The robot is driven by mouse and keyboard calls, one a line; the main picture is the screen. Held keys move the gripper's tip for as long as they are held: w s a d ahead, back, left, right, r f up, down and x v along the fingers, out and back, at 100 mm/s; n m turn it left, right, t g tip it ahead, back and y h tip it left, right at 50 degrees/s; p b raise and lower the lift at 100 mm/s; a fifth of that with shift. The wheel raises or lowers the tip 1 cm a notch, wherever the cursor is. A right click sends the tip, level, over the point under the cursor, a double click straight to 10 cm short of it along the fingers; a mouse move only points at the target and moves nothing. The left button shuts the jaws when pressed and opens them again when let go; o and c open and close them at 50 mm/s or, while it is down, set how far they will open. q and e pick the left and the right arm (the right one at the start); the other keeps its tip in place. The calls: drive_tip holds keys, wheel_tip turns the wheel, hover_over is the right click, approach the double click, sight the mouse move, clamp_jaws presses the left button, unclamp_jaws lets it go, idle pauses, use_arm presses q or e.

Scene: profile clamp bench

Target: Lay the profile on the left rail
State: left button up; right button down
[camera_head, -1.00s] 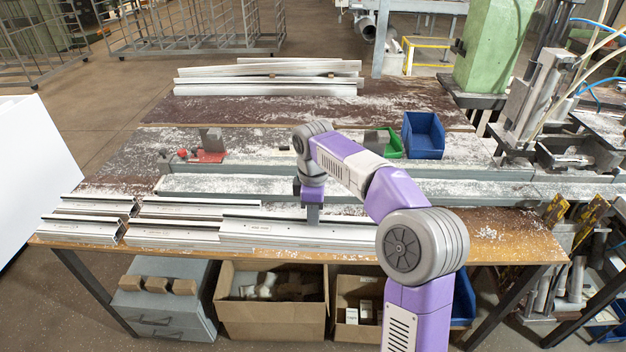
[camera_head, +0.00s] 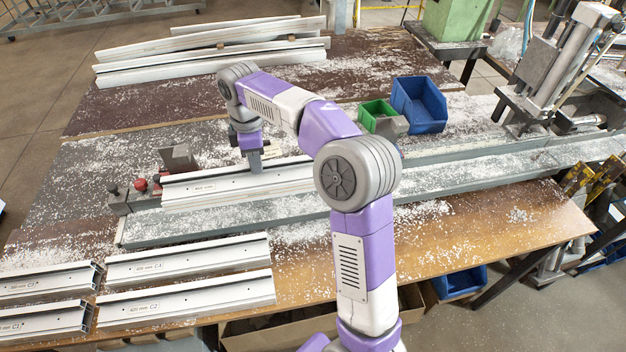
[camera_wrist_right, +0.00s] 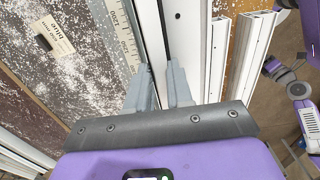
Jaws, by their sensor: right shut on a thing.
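The profile lies lengthwise at the left end of the grey rail strip behind the front row. Its left end is close to a dark stop block with red knobs (camera_head: 141,186). I cannot tell whether it rests on the rail or hangs just above it. In the right wrist view, the fingers (camera_wrist_right: 160,88) pinch an upright edge of the profile, beside a ruler scale (camera_wrist_right: 124,35). My left gripper is not in view.
Several labelled profiles (camera_head: 185,297) lie at the front left of the wooden bench. A green bin (camera_head: 377,112) and a blue bin (camera_head: 419,105) stand behind the rail. Long white profiles (camera_head: 215,60) lie at the back. A clamp machine stands at right.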

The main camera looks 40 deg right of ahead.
drive_tip(key=shift+w, duration=0.35)
wheel_tip(320, 180, down, 6)
drive_tip(key=shift+r+b, duration=0.15)
drive_tip(key=shift+b, duration=1.05)
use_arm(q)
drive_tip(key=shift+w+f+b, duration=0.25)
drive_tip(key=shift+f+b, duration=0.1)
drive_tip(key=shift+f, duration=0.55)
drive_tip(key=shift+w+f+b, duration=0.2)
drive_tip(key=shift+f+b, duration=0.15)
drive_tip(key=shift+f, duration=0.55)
use_arm(e)
drive_tip(key=shift+f, duration=1.95)
drive_tip(key=shift+f, duration=0.15)
drive_tip(key=c, duration=1)
unclamp_jaws()
use_arm(q)
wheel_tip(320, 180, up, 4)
drive_tip(key=p, duration=0.4)
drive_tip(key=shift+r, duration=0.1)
use_arm(e)
wheel_tip(320, 180, up, 12)
drive_tip(key=shift+r, duration=0.1)
